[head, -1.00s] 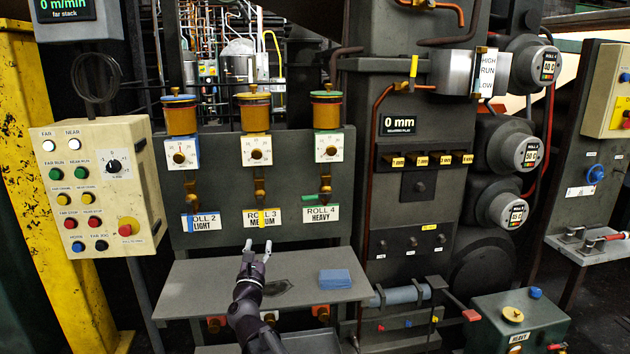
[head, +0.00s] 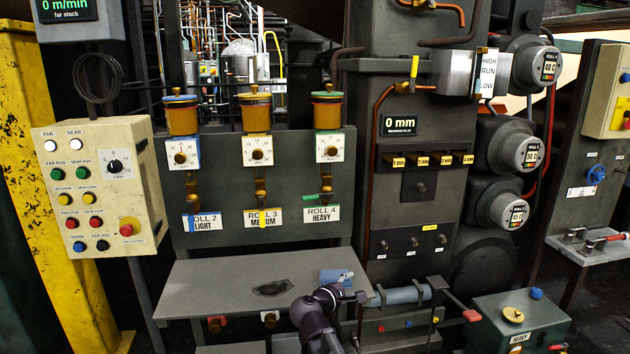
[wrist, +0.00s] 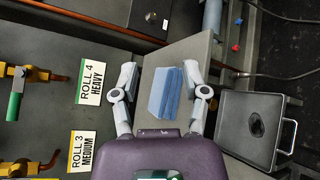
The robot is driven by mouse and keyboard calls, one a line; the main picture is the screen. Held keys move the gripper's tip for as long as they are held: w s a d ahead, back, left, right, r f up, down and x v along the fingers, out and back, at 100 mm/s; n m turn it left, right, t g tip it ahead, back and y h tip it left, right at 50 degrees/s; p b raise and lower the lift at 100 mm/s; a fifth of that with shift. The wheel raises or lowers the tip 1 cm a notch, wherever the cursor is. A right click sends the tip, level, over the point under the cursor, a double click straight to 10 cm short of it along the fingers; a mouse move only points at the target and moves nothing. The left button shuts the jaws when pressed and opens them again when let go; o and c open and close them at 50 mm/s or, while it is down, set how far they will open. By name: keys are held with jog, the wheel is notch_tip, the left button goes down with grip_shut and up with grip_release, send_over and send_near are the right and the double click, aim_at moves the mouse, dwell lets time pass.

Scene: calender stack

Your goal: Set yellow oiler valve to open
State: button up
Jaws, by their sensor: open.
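The yellow oiler (head: 256,110) is the middle of three on the grey panel, above the ROLL 3 MEDIUM label (head: 263,218). Its valve has a brass body (head: 261,187) and a yellow lever (head: 262,216) hanging straight down over the label. In the wrist view part of this valve (wrist: 35,166) shows at the lower left edge. My gripper (head: 350,292) is low at the right end of the shelf, away from the valve. In the wrist view it is open (wrist: 160,75), with a blue block (wrist: 172,93) showing between its fingers; contact cannot be told.
The blue-lever valve (head: 192,190) is on the left. The green lever (head: 318,197) on the right lies sideways. The shelf (head: 215,280) below is mostly bare, with a dark patch. A blue-grey roller (head: 400,296) and a red handle (head: 462,309) stand right of my gripper.

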jog(key=s+d+f+m+g+y, duration=0.2)
jog(key=s+d+f+m+g, duration=0.45)
jog(key=d+f+m, duration=0.2)
jog(key=s+a+f+m+g+y, duration=0.1)
jog(key=s+f+m+g+y, duration=0.25)
jog(key=s, duration=0.25)
jog(key=s+f+m+g+y, duration=0.2)
jog(key=s+f+m+y, duration=0.15)
jog(key=s+y, duration=0.2)
notch_tip(320, 180, up, 35)
jog(key=h+p, duration=0.1)
jog(key=p, duration=3.3)
jog(key=shift+s, duration=0.35)
jog(key=shift+a+f+m, duration=0.1)
jog(key=shift+m, duration=0.15)
